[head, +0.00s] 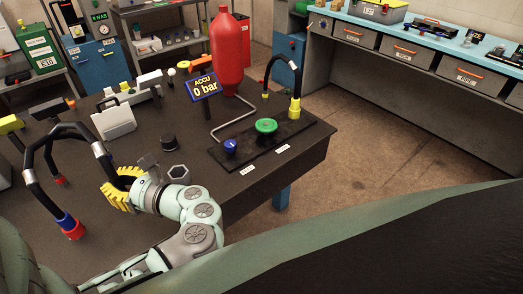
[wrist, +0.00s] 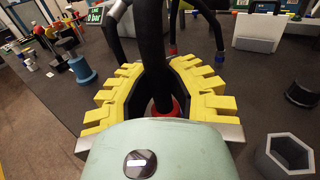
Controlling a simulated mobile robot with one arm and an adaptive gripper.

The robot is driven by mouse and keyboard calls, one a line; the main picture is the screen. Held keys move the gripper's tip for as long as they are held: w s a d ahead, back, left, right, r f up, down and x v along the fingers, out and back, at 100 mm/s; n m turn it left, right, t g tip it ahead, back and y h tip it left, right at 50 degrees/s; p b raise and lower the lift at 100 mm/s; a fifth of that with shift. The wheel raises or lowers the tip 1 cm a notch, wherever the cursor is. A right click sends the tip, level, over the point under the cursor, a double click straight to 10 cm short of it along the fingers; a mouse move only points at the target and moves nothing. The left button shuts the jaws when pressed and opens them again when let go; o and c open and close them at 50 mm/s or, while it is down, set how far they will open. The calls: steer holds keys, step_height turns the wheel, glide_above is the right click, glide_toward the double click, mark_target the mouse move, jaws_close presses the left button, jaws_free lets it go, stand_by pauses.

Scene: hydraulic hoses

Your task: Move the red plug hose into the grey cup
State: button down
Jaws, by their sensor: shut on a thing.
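My gripper (head: 122,190), with yellow toothed fingers, is closed around a black hose just above the table. In the wrist view the hose (wrist: 153,50) runs up from between the fingers (wrist: 162,92), and a red collar (wrist: 165,112) shows low between them. In the head view the hose (head: 60,130) arches left from a silver band (head: 98,149) near my gripper. A blue and red end (head: 70,226) hangs at the left.
A white carrier (head: 113,121) is farther back. A black plate with a green knob (head: 266,126), a blue knob (head: 231,147) and a yellow-ended hose (head: 294,105) lies right. The red cylinder (head: 229,55) stands behind.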

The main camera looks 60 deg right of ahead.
steer(key=s+a+r+p, duration=0.1)
steer(key=s+a, duration=0.1)
steer(key=s, duration=0.6)
steer(key=shift+s+a, duration=0.15)
steer(key=shift+s, duration=0.25)
steer(key=shift+r+p, duration=0.2)
steer(key=shift+p, duration=0.15)
steer(key=r+p, duration=0.1)
steer(key=p, duration=0.1)
steer(key=shift+r+p, duration=0.4)
